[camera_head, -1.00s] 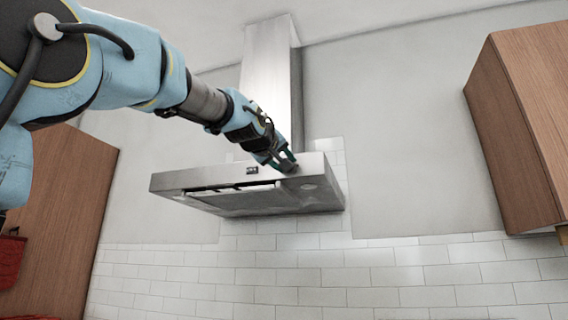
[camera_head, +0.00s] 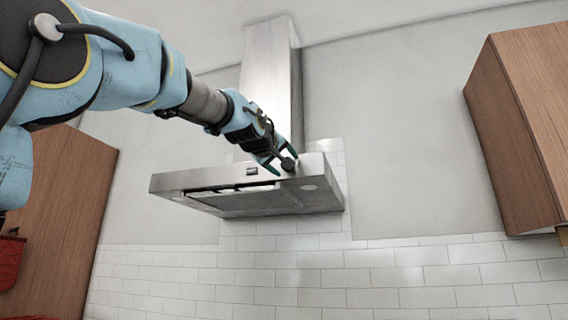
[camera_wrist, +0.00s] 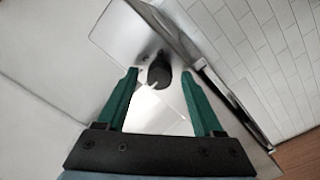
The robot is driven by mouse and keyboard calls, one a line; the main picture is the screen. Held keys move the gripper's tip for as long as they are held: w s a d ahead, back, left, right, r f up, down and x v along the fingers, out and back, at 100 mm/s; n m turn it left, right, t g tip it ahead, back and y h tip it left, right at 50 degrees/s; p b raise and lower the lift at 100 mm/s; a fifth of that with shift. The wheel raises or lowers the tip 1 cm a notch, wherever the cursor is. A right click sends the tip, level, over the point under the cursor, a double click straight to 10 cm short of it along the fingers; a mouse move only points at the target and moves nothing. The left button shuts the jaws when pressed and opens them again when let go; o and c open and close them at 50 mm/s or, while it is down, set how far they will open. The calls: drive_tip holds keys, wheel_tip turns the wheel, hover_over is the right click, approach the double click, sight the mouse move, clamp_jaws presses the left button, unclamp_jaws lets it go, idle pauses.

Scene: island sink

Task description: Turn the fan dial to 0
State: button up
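The fan dial (camera_wrist: 160,74) is a dark round knob with a light pointer mark on the metal front of the range hood (camera_head: 215,176). In the wrist view it lies between and just beyond my two green fingertips, with the pointer toward the lower left. The dial also shows in the head view (camera_head: 288,164) near the hood's right end. My gripper (camera_head: 281,164) is open around the dial's place, with gaps on both sides in the wrist view (camera_wrist: 159,76). I cannot tell how deep the fingers reach along the knob.
A small dark display (camera_head: 252,171) sits on the hood front, left of the dial. The metal chimney (camera_head: 268,80) rises above. A wooden cabinet (camera_head: 525,120) hangs at the right, another (camera_head: 75,205) at the left. White tiles (camera_head: 400,280) cover the wall below.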

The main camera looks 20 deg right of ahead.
drive_tip(key=b+v, duration=0.4)
drive_tip(key=v, duration=0.7)
drive_tip(key=shift+w+d, duration=0.1)
idle(0.5)
drive_tip(key=w+a+f+g+y, duration=0.1)
drive_tip(key=w+f+y, duration=0.1)
drive_tip(key=w+f, duration=0.5)
drive_tip(key=w+a+f+y, duration=0.2)
drive_tip(key=w+f+y, duration=0.1)
drive_tip(key=f, duration=0.8)
drive_tip(key=w+a+f+g+y, duration=0.2)
drive_tip(key=a+f, duration=0.2)
drive_tip(key=f, duration=0.6)
drive_tip(key=w+a+f+g+y, duration=0.15)
drive_tip(key=a+f, duration=0.25)
drive_tip(key=f, duration=0.6)
drive_tip(key=s+a+f+g+y, duration=0.25)
drive_tip(key=a+f, duration=0.25)
drive_tip(key=f, duration=0.5)
drive_tip(key=s+a+f+g+y, duration=0.1)
drive_tip(key=s+a+f, duration=0.2)
drive_tip(key=a+f, duration=0.45)
drive_tip(key=s+a+f+g, duration=0.3)
drive_tip(key=s+a+f, duration=0.2)
drive_tip(key=s+f, duration=0.5)
wheel_tip(320, 180, down, 2)
drive_tip(key=shift+s+f+y+p, duration=0.1)
drive_tip(key=shift+s+y+p, duration=0.3)
drive_tip(key=shift+p, duration=0.05)
drive_tip(key=shift+a, duration=0.1)
